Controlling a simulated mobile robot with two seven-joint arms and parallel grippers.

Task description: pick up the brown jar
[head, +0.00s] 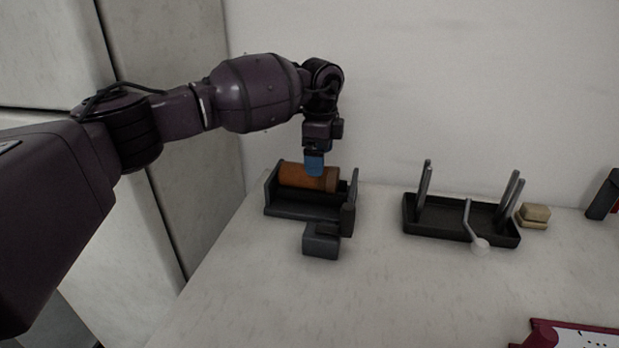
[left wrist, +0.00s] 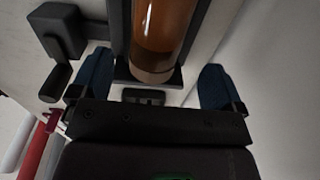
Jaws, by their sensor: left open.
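The brown jar (head: 302,178) lies on its side in a dark holder (head: 290,211) on the white counter. My left gripper (head: 314,164) comes down from above, over the right half of the jar, and hides part of it. In the left wrist view the jar (left wrist: 166,35) points toward the gripper, between the two blue fingers. My left gripper (left wrist: 152,86) is open there, with a finger on each side of the jar and a gap to each. I cannot tell whether the fingertips are level with the jar. My right gripper is not in view.
A dark block (head: 321,240) sits in front of the holder. To the right is a black tray (head: 440,224) with upright metal rods and a white-tipped lever. A beige block (head: 534,214) stands beside it. A red item (head: 570,336) lies at the front right. The front middle counter is clear.

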